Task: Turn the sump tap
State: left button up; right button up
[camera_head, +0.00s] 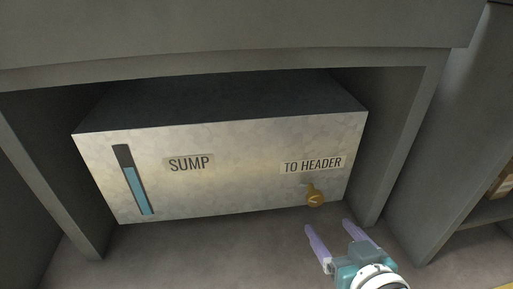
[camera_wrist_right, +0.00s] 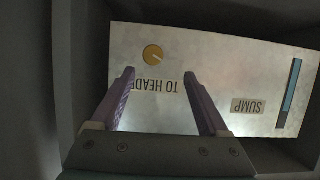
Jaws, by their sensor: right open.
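The sump tank (camera_head: 240,180) is a pale metal box in a dark recess, labelled SUMP and TO HEADER. A small brass tap (camera_head: 315,198) sits on its front at the lower right, under the TO HEADER label. In the right wrist view the tap (camera_wrist_right: 153,54) appears as a round brass knob, beyond and between the fingertips. My right gripper (camera_head: 328,225) is open and empty, just below and in front of the tap, apart from it. Its purple fingers also show in the right wrist view (camera_wrist_right: 160,75). My left gripper is not in view.
A blue level gauge (camera_head: 134,180) is on the left of the tank front. The recess has side walls (camera_head: 400,150) close to the right of the tap and an overhang (camera_head: 230,62) above. A shelf with a brown item (camera_head: 502,184) stands at far right.

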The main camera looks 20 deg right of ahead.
aim_at(316, 201)
jog(key=b+x, duration=0.2)
jog(key=x, duration=0.1)
jog(key=b+x, duration=0.2)
jog(key=x, duration=0.1)
jog(key=d+b+x, duration=0.1)
jog(key=b+x, duration=0.2)
jog(key=shift+w+d+f, duration=0.1)
jog(key=shift+d, duration=0.1)
jog(key=shift+w+d+b, duration=0.2)
jog(key=shift+w+b, duration=0.2)
jog(key=shift+w, duration=0.25)
jog(key=shift+c, duration=0.2)
jog(key=c, duration=0.3)
jog(key=shift+a, duration=0.1)
grip_shut()
